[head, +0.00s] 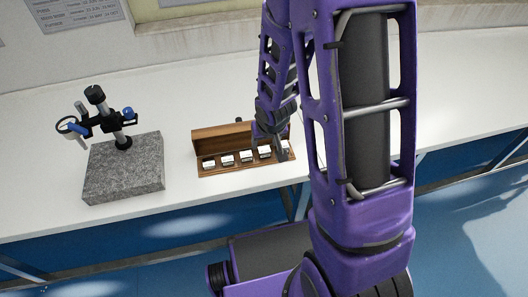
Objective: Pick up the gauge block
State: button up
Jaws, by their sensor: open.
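A wooden case (222,134) stands open on the white table, left of my large arm link. Several small light blocks sit in a row in dark slots along its front, and a gauge block (228,160) is one of these. I cannot tell the blocks apart by any marking. My gripper (280,153) points down at the right end of the case, over or beside the rightmost block. Its jaws are open, and it partly hides that end. I cannot tell whether its fingers touch a block.
A granite base (124,172) with a black post and a blue-knobbed clamp (97,122) stands to the left. White table (60,219) is bare between it and the case. A low wall runs behind. My arm hides the table to the right of the case.

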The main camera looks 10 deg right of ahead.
aim_at(264, 149)
jog(key=x, duration=0.5)
jog(key=shift+s+d+f+b, duration=0.1)
jog(key=shift+s+b, duration=0.1)
jog(key=shift+b, duration=0.15)
grip_shut()
